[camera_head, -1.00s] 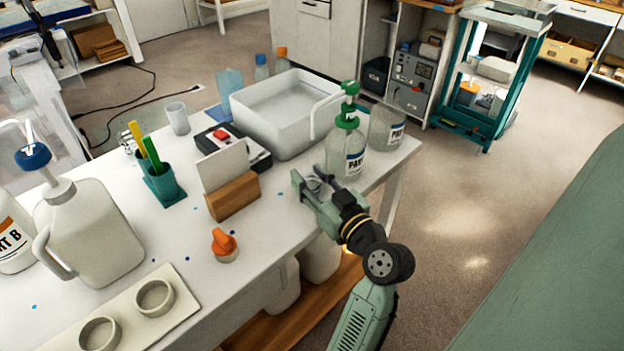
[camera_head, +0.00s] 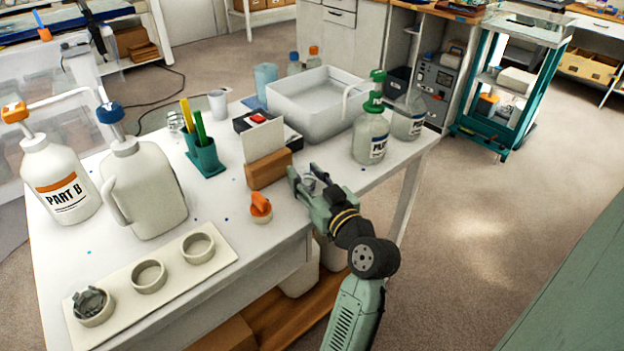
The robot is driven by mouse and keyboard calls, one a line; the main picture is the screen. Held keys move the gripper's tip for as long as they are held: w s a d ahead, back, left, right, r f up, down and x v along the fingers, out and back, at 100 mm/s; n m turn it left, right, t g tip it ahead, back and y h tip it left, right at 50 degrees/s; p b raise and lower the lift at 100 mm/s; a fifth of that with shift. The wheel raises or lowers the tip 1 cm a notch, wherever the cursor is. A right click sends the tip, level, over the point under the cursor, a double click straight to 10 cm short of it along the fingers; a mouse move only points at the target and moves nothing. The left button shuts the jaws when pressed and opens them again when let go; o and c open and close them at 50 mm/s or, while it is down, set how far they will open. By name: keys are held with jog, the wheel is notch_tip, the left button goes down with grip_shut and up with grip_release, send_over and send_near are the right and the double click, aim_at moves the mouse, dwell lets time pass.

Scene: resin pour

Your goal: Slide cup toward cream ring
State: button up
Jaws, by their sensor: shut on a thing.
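A small clear cup (camera_head: 313,183) is between the fingers of my gripper (camera_head: 311,178), which is shut on it at the table's front edge. The cup is partly hidden by the fingers, and I cannot tell whether it touches the tabletop. Three cream rings lie on a pale board at the left front of the table: a right one (camera_head: 199,248), a middle one (camera_head: 149,277) and a left one (camera_head: 93,312). The left ring has a grey, jagged-edged thing in it; the other two look empty. My gripper is well to the right of the rings.
An orange-topped small container (camera_head: 261,208) and a wooden card holder (camera_head: 268,169) stand left of my gripper. A pump bottle (camera_head: 370,138) stands to its right. Part B bottle (camera_head: 60,185) and a white jug (camera_head: 150,190) stand behind the pale board (camera_head: 125,262).

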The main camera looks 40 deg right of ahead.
jog(key=shift+a, duration=0.25)
jog(key=o, duration=1.2)
jog(key=s, duration=0.4)
jog(key=s+a, duration=0.1)
jog(key=s, duration=0.7)
jog(key=shift+a, duration=0.25)
